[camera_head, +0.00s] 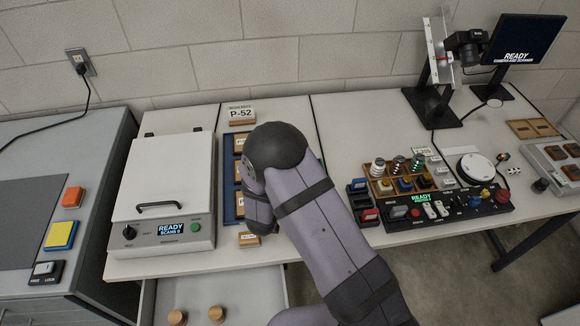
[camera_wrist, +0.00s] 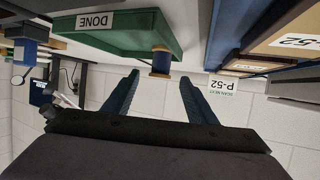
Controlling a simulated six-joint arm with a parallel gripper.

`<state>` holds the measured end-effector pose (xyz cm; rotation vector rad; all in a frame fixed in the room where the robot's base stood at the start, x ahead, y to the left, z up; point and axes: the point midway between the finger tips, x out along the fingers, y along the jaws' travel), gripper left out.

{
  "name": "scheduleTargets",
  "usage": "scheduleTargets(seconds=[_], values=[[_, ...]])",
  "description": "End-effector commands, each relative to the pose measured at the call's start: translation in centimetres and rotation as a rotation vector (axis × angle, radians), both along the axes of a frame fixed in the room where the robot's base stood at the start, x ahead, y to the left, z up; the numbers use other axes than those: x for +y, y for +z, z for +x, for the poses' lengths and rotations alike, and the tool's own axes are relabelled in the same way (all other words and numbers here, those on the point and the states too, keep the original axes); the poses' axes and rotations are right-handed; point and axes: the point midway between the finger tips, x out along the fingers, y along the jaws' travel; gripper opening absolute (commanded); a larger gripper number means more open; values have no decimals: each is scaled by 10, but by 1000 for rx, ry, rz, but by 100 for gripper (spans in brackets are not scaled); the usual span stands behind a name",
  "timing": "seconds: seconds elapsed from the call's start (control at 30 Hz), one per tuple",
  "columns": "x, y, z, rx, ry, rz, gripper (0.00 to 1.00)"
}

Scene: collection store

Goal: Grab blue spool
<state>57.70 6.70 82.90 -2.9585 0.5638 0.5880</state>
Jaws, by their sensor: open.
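A blue spool (camera_wrist: 161,63) with brown ends shows in the wrist view, at the edge of a green tray (camera_wrist: 128,37) marked DONE. My gripper (camera_wrist: 159,78) is open, with one dark finger on each side. The spool lies in line with the gap between the fingertips, slightly beyond them. I cannot tell whether either finger touches it. The wrist picture is upside down.
A blue tray with wooden P-52 boxes (camera_wrist: 289,42) lies beside the green tray. In the head view a white scanner (camera_head: 165,185) stands left of my arm. A wooden rack with several spools (camera_head: 398,165) and a control box (camera_head: 436,210) stand to the right.

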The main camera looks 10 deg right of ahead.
Motion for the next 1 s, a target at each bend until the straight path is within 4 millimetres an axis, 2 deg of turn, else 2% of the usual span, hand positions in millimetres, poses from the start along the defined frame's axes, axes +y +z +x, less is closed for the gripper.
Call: scheduleTargets(seconds=[0.27,0.6,0.93,0.97,1.0], values=[[-4,-5,9,1,0,0,52],[-16,-22,39,1,1,0,52],[-17,-24,43,1,2,0,52],[-17,-24,43,1,2,0,47],[-17,-24,43,1,2,0,38]])
